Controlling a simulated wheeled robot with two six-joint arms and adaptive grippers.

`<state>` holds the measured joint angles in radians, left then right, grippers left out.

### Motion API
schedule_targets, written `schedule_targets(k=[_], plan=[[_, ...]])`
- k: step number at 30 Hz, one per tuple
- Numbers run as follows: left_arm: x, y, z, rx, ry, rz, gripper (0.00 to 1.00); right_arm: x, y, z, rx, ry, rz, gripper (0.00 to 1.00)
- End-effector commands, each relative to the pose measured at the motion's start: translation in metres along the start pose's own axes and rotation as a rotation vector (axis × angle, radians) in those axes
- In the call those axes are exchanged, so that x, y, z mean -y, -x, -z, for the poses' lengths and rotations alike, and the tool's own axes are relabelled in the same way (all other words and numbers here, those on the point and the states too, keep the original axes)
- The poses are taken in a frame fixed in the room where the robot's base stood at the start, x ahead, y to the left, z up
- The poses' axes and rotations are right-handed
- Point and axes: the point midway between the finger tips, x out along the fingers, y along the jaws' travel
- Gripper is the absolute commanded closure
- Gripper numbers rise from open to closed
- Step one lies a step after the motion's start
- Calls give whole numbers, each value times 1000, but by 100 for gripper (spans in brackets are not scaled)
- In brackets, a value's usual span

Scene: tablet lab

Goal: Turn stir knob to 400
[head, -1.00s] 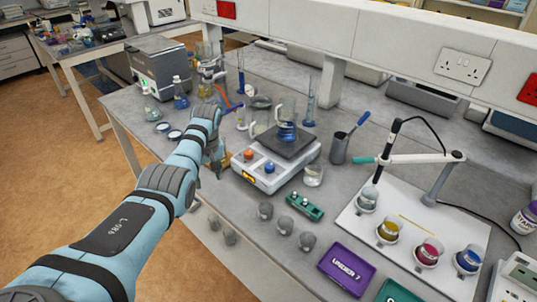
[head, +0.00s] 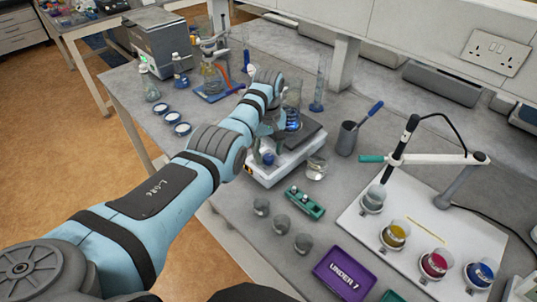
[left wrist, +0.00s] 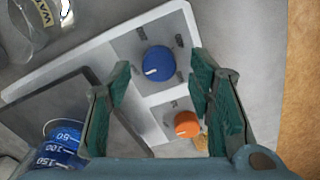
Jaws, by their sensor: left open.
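The white hotplate stirrer (head: 283,173) stands on the grey bench with a dark top plate. Its blue knob (left wrist: 158,62) and orange knob (left wrist: 187,124) show in the left wrist view, each with a white pointer line. The blue knob also shows in the head view (head: 268,159); the orange one is hidden there by my arm. I cannot read the knob markings. My left gripper (left wrist: 160,72) is open and empty above the control panel, its green-padded fingers on either side of the blue knob in the picture. I cannot tell whether they touch it. My right gripper is out of view.
A beaker with blue liquid (head: 292,118) stands on the hotplate, close to my left gripper. A clear beaker (head: 316,167) and a green block (head: 305,203) are nearby. A white board with colored cups (head: 415,225) lies to the right.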

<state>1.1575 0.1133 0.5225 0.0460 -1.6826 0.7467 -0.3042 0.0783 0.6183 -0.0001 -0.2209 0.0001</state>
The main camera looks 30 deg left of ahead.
Motion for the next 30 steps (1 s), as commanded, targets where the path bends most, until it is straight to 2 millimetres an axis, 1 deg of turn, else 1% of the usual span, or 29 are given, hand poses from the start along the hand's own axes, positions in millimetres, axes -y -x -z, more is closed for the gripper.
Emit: schedule_targets(k=[1,3,10,11,18,20,30], plan=[[0,-10,-1,1,-1,1,52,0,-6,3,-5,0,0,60],[-1,-15,0,0,-1,0,52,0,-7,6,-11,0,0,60],[-1,-15,0,-1,-2,0,52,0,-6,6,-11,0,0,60],[-1,-15,0,-1,-2,0,54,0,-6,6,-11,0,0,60],[-1,-15,0,-1,-2,0,92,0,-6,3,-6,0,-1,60],[-1,-15,0,-1,-2,0,100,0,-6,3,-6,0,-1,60],[-1,-14,0,-1,-42,1,100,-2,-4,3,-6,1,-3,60]])
